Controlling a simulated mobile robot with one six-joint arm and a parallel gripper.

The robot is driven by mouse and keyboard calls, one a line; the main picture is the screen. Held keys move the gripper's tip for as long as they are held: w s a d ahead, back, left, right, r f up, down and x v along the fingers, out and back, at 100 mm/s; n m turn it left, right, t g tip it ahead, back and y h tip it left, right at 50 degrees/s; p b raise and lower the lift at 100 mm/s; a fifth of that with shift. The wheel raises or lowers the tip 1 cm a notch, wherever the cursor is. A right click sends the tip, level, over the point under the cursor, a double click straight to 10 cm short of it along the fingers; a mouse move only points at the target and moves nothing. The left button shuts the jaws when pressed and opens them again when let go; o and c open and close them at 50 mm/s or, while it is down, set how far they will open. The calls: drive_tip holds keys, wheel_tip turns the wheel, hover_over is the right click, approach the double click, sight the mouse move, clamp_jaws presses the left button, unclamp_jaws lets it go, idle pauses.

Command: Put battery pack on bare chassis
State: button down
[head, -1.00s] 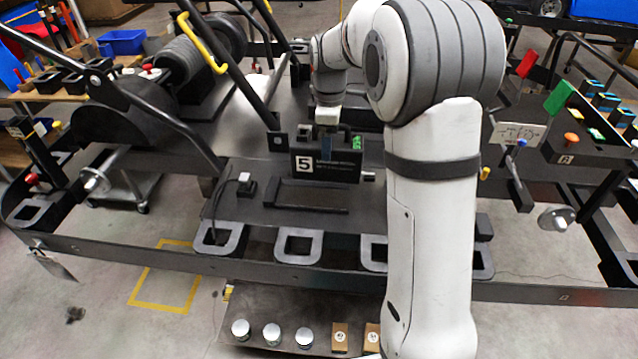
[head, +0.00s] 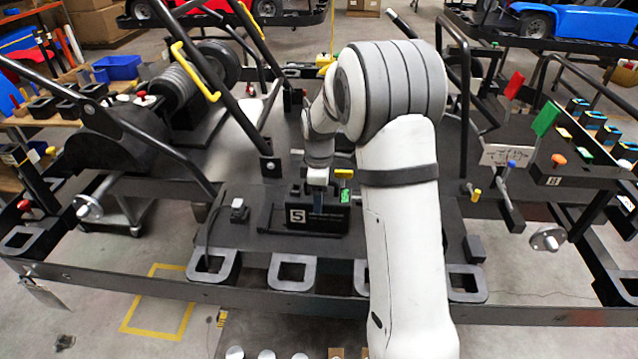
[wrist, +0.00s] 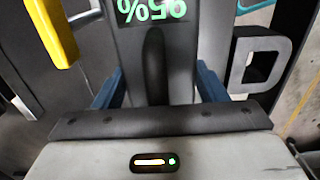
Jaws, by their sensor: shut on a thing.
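The battery pack (head: 325,222) is a black box with a white "5" label and a green readout, in the middle of the head view. In the wrist view the pack (wrist: 185,45) shows its green "95%" display upside down. My gripper (head: 318,196) is shut on the pack's top handle. Its blue fingers (wrist: 155,88) stand on either side of the black handle in the wrist view. The pack is upright, low over the dark deck of the bare chassis (head: 400,222), where the rectangular bracket lies. The pack and arm hide most of the bracket. I cannot tell whether the pack touches the deck.
A small block with a cable (head: 238,210) stands left of the pack. A yellow-tipped part (head: 343,173) is close behind the gripper. Square loops (head: 292,271) line the chassis front. A rack with red and green flags (head: 546,118) stands at right.

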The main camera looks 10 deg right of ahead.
idle(0.3)
drive_tip(key=c, duration=0.7)
unclamp_jaws()
drive_tip(key=shift+f, duration=0.25)
drive_tip(key=shift+c, duration=0.2)
drive_tip(key=o, duration=0.5)
drive_tip(key=shift+c, duration=0.2)
drive_tip(key=shift+r, duration=0.15)
